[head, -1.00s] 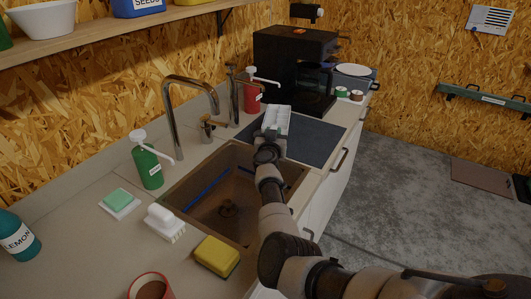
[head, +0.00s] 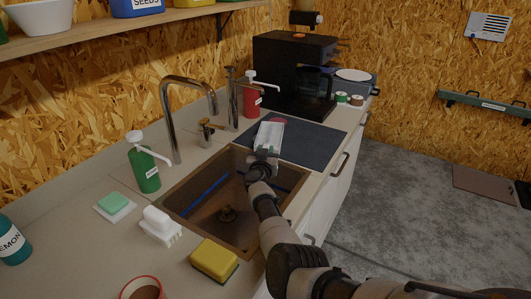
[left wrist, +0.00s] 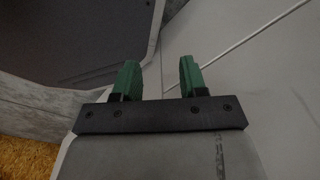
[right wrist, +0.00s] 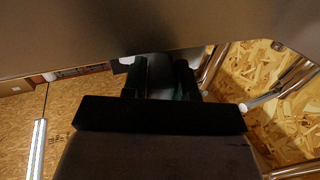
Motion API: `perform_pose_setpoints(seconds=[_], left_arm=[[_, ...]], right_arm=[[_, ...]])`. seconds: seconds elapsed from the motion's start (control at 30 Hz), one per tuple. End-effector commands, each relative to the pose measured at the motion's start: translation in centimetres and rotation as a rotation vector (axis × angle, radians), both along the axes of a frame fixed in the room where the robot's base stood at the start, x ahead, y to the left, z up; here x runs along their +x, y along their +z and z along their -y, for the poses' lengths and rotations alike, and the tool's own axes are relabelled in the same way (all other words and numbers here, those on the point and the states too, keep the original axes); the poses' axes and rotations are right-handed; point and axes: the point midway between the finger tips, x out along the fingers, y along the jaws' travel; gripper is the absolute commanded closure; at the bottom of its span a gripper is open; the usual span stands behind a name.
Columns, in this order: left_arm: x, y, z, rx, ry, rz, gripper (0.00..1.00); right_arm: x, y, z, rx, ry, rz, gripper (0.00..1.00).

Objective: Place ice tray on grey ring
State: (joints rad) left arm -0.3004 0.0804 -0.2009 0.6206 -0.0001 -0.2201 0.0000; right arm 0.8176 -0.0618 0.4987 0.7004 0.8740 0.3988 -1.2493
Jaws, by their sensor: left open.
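The ice tray (head: 269,136) is pale and oblong in the head view. It is at the end of my right arm, over the far edge of the sink and the near part of the dark mat. My right gripper (head: 264,158) is shut on its near end; a broad surface close above the fingers (right wrist: 160,76) fills the top of the right wrist view. I cannot make out a grey ring in any view. My left gripper (left wrist: 158,80) has its green fingers apart with nothing between them; it is outside the head view.
The sink (head: 190,190) has a tall faucet (head: 172,120) behind it. A black coffee machine (head: 283,70) stands beyond the dark mat (head: 310,143).

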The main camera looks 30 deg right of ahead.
Motion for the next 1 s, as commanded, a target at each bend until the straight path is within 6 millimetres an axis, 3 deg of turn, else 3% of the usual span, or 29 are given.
perform_pose_setpoints(seconds=[0.03,0.13,0.47,0.67,1.0], left_arm=[[0.0,0.0,0.0,0.0,0.0,0.0,0.57],[0.0,0.0,0.0,0.0,0.0,0.0,0.57],[0.0,0.4,0.0,0.0,0.0,0.0,0.57],[0.0,2.6,0.0,0.0,0.001,0.0,0.57],[0.0,7.9,0.0,0.0,0.001,0.0,0.57]], right_arm=[[0.0,0.0,0.0,0.001,0.0,-0.001,0.64],[0.0,0.0,0.0,0.001,0.0,-0.001,0.49],[0.0,0.5,0.0,0.0,-0.001,0.0,0.49],[-1.2,0.8,-1.0,-0.001,0.001,-0.004,0.49],[-5.4,1.0,-4.1,0.0,0.001,-0.005,0.49]])
